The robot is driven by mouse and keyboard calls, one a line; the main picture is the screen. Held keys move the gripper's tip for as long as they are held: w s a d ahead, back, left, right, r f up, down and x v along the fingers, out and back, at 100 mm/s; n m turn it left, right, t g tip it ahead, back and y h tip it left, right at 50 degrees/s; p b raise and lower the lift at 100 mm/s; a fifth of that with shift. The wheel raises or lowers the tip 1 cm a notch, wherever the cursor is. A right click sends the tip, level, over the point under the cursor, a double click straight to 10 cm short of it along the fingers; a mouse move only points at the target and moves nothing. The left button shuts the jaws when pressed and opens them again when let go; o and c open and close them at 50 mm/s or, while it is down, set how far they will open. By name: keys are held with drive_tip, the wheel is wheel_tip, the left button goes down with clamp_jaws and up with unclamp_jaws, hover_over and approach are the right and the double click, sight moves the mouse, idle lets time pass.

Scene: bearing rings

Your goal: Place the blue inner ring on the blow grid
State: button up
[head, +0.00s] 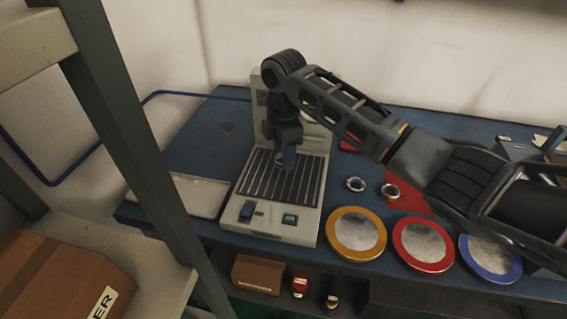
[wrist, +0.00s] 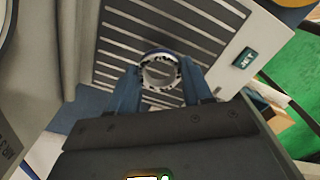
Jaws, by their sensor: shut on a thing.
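A small metallic ring with a bluish edge (wrist: 147,74) sits between the fingertips of my gripper (wrist: 161,76) in the wrist view. My gripper is shut on it. In the head view my gripper (head: 285,160) points down over the back part of the blow grid (head: 268,186), a dark slatted plate on a pale bench unit. The slats of the grid (wrist: 190,36) show behind and around the ring in the wrist view. The ring is mostly hidden by the fingers in the head view. I cannot tell whether it touches the slats.
Dishes rimmed orange (head: 334,246), red (head: 400,253) and blue (head: 470,258) line the front edge. A pale tray (head: 200,196) lies left. The unit's upright back stands behind my gripper.

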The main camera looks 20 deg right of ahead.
sight(283, 175)
drive_tip(key=shift+a+f+p, duration=0.1)
drive_tip(key=shift+f+p, duration=0.2)
drive_tip(key=shift+f, duration=1.75)
drive_tip(key=shift+f, duration=0.15)
drive_tip(key=o, duration=1.1)
wheel_tip(283, 175, up, 12)
drive_tip(key=shift+r+b, duration=0.2)
drive_tip(key=shift+b, duration=0.5)
